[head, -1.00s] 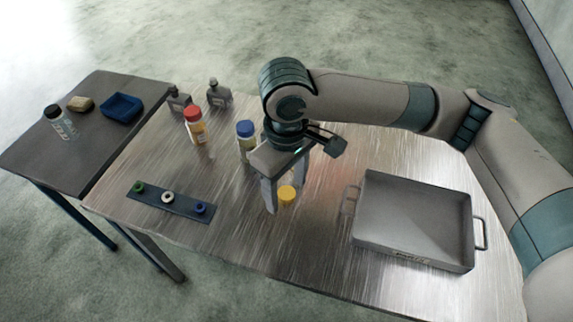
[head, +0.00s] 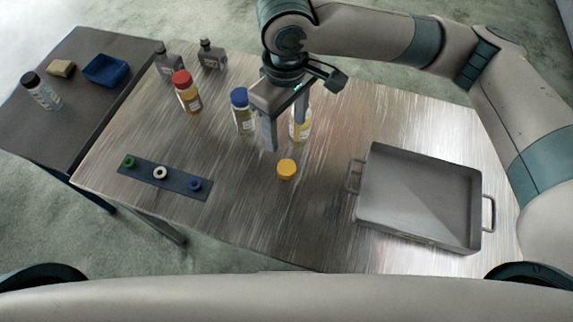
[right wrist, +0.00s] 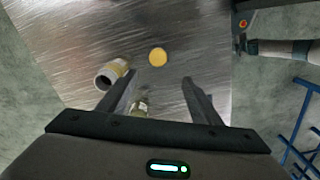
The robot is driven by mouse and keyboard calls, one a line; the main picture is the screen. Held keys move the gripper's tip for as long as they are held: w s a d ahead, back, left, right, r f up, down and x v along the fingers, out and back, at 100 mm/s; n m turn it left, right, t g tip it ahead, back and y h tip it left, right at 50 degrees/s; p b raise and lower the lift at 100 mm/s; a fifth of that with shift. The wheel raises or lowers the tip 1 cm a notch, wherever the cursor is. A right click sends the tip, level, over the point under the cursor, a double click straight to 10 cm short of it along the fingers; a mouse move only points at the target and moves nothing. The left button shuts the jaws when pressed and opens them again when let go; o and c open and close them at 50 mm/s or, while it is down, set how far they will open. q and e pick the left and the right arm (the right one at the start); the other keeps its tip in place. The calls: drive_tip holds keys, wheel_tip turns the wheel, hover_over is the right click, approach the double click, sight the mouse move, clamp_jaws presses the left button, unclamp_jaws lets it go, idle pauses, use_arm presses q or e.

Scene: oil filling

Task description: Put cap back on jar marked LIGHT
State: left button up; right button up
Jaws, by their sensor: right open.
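A yellow cap (head: 286,169) lies on the metal table; it also shows in the right wrist view (right wrist: 158,57). An uncapped jar with yellowish contents (head: 300,124) stands behind my right gripper, partly hidden by a finger. My right gripper (head: 285,133) is open and empty, behind the cap in the head view. In the right wrist view its fingers (right wrist: 160,79) are spread, with the cap beyond them. An open-mouthed jar (right wrist: 114,72) shows left of the cap there. I cannot read the word LIGHT on any jar. My left gripper is not in view.
A blue-capped jar (head: 243,111) and a red-capped jar (head: 187,93) stand to the left. A dark strip (head: 178,181) holds small rings. A metal tray (head: 418,238) takes up the right. The table front around the cap is clear.

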drive_tip(key=p, duration=0.2)
hover_over(286, 167)
drive_tip(key=f, duration=1.1)
drive_tip(key=shift+s, duration=0.3)
drive_tip(key=shift+f, duration=0.6)
drive_tip(key=shift+f+p, duration=0.1)
drive_tip(key=shift+p, duration=0.25)
drive_tip(key=shift+f, duration=0.25)
drive_tip(key=shift+w+f+p, duration=0.15)
drive_tip(key=shift+f+p, duration=0.3)
drive_tip(key=shift+f, duration=0.7)
drive_tip(key=shift+w+f+p, duration=0.1)
drive_tip(key=shift+f+p, duration=0.35)
drive_tip(key=shift+f, duration=0.65)
drive_tip(key=c, duration=1.1)
